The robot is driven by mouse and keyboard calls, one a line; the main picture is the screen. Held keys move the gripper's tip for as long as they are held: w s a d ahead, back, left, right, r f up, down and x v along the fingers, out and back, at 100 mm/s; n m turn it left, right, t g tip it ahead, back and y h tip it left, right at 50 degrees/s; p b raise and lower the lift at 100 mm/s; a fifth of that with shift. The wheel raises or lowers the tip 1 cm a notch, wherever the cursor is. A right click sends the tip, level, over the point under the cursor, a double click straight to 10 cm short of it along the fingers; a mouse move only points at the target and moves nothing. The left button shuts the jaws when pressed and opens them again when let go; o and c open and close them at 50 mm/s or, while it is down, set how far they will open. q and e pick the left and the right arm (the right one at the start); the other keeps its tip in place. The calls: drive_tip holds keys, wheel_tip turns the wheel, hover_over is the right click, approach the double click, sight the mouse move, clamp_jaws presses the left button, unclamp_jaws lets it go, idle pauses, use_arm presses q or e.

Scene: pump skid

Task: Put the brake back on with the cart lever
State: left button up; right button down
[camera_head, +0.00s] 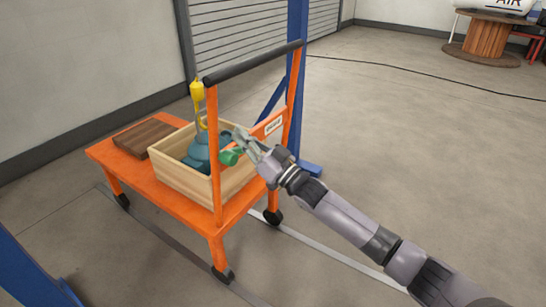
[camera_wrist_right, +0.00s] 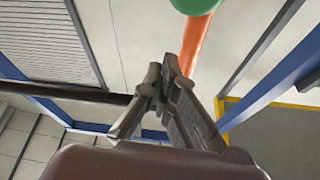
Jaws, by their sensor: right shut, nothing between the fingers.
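The orange cart (camera_head: 228,207) stands at the middle left, with a black push bar (camera_head: 255,62) across its uprights. A label plate (camera_head: 273,125) sits on the cart's orange cross rail. The lever's green knob (camera_head: 230,157) shows just beside my right gripper (camera_head: 238,140). In the right wrist view, the green knob (camera_wrist_right: 195,3) and its orange lever (camera_wrist_right: 191,45) lie past my fingers. My right gripper (camera_wrist_right: 168,72) is shut with nothing between its fingers. I cannot tell whether it touches the lever. My left gripper is out of view.
A wooden crate (camera_head: 178,180) with a teal pump (camera_head: 200,150) sits on the cart beside a brown board (camera_head: 145,138). A yellow hook block (camera_head: 197,90) hangs above. A blue post (camera_head: 297,30) stands behind.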

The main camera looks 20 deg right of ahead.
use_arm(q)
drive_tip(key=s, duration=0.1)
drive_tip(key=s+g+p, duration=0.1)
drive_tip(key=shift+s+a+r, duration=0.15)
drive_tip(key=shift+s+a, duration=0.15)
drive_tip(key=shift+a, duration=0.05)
use_arm(e)
drive_tip(key=v, duration=1)
drive_tip(key=shift+a, duration=0.1)
